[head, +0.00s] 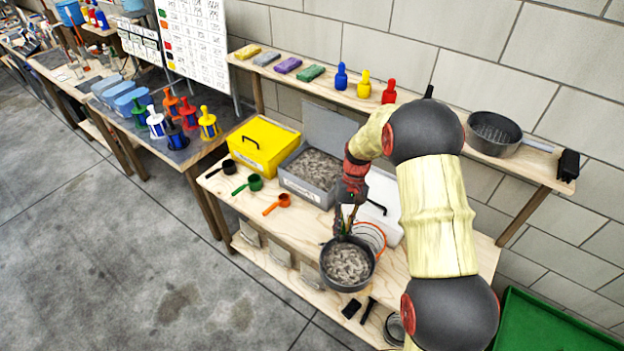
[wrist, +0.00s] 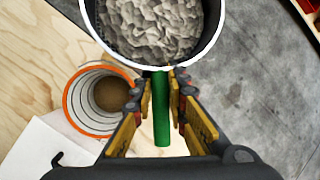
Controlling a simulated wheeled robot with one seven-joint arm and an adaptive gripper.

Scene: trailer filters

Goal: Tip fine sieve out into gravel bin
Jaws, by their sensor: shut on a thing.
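My gripper (head: 345,222) is shut on the green handle (wrist: 161,110) of a round, dark-walled sieve. In the head view the sieve (head: 327,277) looks roughly level, filled with grey gravel (head: 347,263), over the front of the bench. In the wrist view the gripper (wrist: 158,88) has a yellow-padded finger on each side of the handle, and the gravel (wrist: 155,25) shows inside the pale rim. A grey bin (head: 302,189) stands behind and left of the sieve, lid raised, with gravel inside. Its label is too small to read.
An orange-rimmed container (head: 371,236) is close beside the sieve. A white bin (head: 386,186) stands behind it, partly hidden by my arm. A closed yellow bin (head: 262,146) is left of the grey one. Scoops (head: 278,204) lie in front. A dark pan (head: 493,134) is on the shelf.

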